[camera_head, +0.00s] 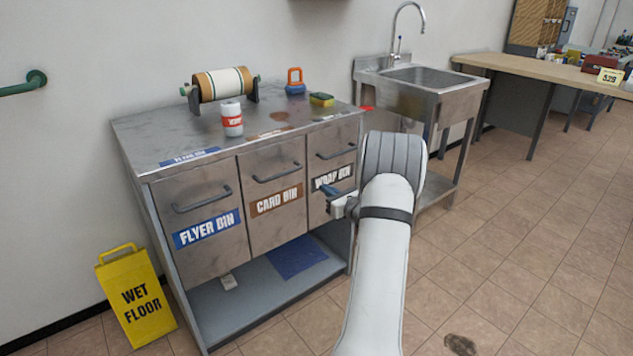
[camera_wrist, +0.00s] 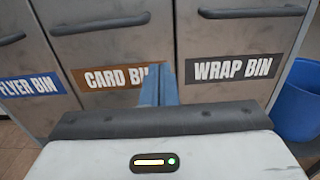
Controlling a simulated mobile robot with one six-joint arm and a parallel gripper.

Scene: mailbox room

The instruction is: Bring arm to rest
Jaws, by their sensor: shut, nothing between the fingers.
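My gripper (camera_head: 338,190) is in front of the metal cabinet, near the wrap bin drawer (camera_head: 333,150). In the wrist view my gripper's blue fingers (camera_wrist: 159,84) are together and empty, pointing at the cabinet front between the card bin label (camera_wrist: 112,77) and the wrap bin label (camera_wrist: 234,69). My arm reaches up from the bottom of the head view and bends toward the cabinet. All three bin drawers look shut. I cannot tell the exact gap between the fingertips and the cabinet front.
On the cabinet top (camera_head: 180,130) stand a paper roll (camera_head: 222,85), a white and red can (camera_head: 232,120), a blue and orange item (camera_head: 295,82) and a sponge (camera_head: 321,99). A yellow wet floor sign (camera_head: 137,298) stands left. A blue bin (camera_wrist: 299,102) is right. Floor at right is mostly clear.

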